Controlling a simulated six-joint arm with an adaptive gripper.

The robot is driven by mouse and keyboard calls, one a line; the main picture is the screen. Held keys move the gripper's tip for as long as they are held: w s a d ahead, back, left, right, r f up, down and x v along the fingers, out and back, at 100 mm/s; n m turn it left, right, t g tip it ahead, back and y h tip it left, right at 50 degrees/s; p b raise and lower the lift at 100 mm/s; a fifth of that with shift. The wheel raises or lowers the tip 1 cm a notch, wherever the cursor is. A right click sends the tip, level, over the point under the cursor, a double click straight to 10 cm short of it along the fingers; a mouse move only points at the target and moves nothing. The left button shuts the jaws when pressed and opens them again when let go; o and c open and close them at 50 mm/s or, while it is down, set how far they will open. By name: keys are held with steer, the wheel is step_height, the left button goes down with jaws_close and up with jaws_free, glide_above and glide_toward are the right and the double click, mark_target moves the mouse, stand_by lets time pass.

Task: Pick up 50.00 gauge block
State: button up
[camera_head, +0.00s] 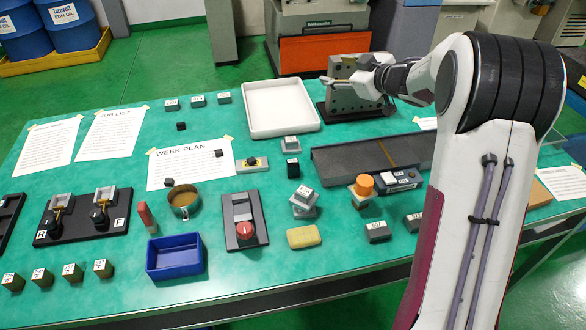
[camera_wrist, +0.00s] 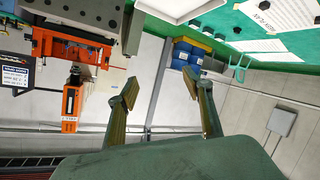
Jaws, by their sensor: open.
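I cannot read for certain which block is marked 50.00. Two dark grey labelled blocks, a left one (camera_head: 377,236) and a right one (camera_head: 413,225), lie on the table's front right. Several small labelled blocks (camera_head: 197,102) stand in a row at the back left. Other light grey labelled blocks (camera_head: 304,205) are stacked near the middle. My gripper (camera_head: 327,80) is high at the back, by a grey plate with holes (camera_head: 352,100). In the wrist view my gripper (camera_wrist: 164,86) is open and empty, its fingers wide apart, pointing across the room.
A white tray (camera_head: 281,128) lies left of the holed plate. A dark channel-like tray (camera_head: 340,160) crosses the middle right. A blue bin (camera_head: 174,275), a yellow sponge-like block (camera_head: 304,237) and a red-knobbed device (camera_head: 244,238) are at the front. My arm covers the right side.

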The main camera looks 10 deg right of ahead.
step_height(320, 180, down, 12)
steer(key=s+n+g+y, duration=0.2)
steer(key=g+y, duration=0.1)
steer(key=y, duration=0.1)
steer(key=n+g+y, duration=0.2)
steer(key=g+y, duration=0.2)
glide_toward(298, 163)
steer(key=v, duration=0.2)
steer(key=shift+d+r, duration=0.3)
steer(key=shift+r, duration=0.1)
steer(key=shift+g, duration=0.3)
steer(key=shift+x, duration=3)
steer(key=shift+x, duration=3)
steer(key=shift+f, duration=0.1)
jaws_close()
